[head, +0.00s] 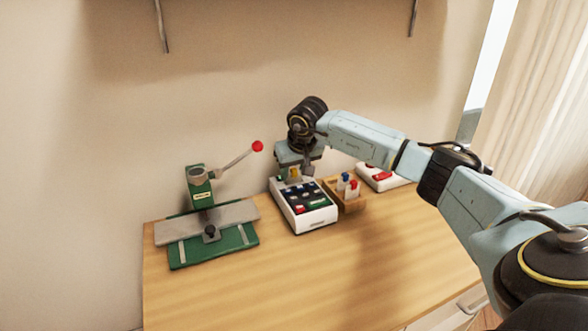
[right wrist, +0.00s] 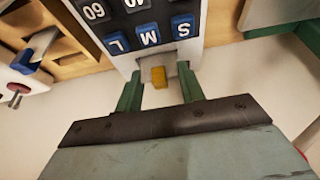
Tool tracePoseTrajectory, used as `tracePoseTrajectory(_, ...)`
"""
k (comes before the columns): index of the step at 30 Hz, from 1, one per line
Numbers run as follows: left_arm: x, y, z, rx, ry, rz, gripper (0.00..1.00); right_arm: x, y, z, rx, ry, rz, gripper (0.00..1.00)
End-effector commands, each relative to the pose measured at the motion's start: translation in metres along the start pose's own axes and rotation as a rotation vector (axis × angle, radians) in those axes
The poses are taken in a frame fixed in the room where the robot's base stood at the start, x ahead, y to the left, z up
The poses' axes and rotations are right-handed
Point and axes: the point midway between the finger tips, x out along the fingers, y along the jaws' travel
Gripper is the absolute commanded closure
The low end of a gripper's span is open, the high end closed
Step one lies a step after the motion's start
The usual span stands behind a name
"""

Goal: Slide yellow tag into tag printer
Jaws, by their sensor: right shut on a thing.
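The tag printer (head: 318,218) is a white box with dark, blue, red and green keys on top, standing on the table. My right gripper (head: 295,174) is at its far end, reaching in from the right. The yellow tag (right wrist: 158,77) shows in the right wrist view between the green fingers of my right gripper (right wrist: 160,90), which is shut on it. The tag is up against a grey recess (right wrist: 160,62) in the printer's end (right wrist: 128,65), below the S, M and L keys. I cannot tell how deep it sits. My left gripper is out of view.
A wooden holder (head: 352,206) with blue and red tags stands right beside the printer. A white device with red parts (head: 382,180) is behind it. A green press (head: 197,195) with a red-knobbed lever stands left. The table front (head: 300,285) is clear.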

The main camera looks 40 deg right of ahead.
Motion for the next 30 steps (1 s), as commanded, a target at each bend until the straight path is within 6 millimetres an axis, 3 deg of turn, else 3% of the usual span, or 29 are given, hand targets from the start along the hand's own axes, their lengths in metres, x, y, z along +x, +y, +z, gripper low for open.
tracePoseTrajectory(11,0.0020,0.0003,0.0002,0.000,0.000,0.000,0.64,0.0036,0.0002,0.0015,0.000,0.000,0.000,0.82)
tracePoseTrajectory(12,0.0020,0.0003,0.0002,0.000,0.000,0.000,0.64,0.0036,0.0002,0.0015,0.000,0.000,0.000,0.59)
tracePoseTrajectory(18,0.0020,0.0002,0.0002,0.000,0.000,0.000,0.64,0.0035,0.0002,0.0015,0.000,0.000,0.000,0.36)
tracePoseTrajectory(30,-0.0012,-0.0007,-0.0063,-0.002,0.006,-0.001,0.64,0.0035,0.0001,0.0015,0.000,0.000,0.000,0.36)
